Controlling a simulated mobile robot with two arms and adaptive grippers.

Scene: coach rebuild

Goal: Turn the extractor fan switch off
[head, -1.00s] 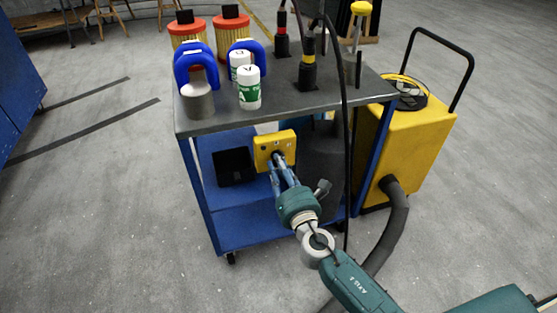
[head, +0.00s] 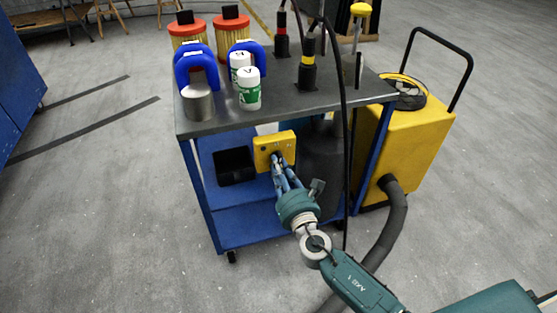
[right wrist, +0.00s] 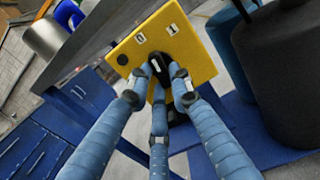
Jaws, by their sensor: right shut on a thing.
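The extractor fan switch is a yellow box (head: 262,152) on the front of the blue cart, under its grey top. In the right wrist view the box (right wrist: 202,62) carries a 0 mark and a 1 mark above a black knob (right wrist: 178,71). My right gripper (head: 277,160) reaches up to the box from the front. My left gripper is not in view.
The grey cart top (head: 225,122) overhangs the switch and holds cans, blue-handled clamps and filters. A black bin (head: 235,166) is left of the switch. A yellow extractor unit (head: 405,140) with a grey hose (head: 396,225) stands at right. A black cable hangs beside my arm.

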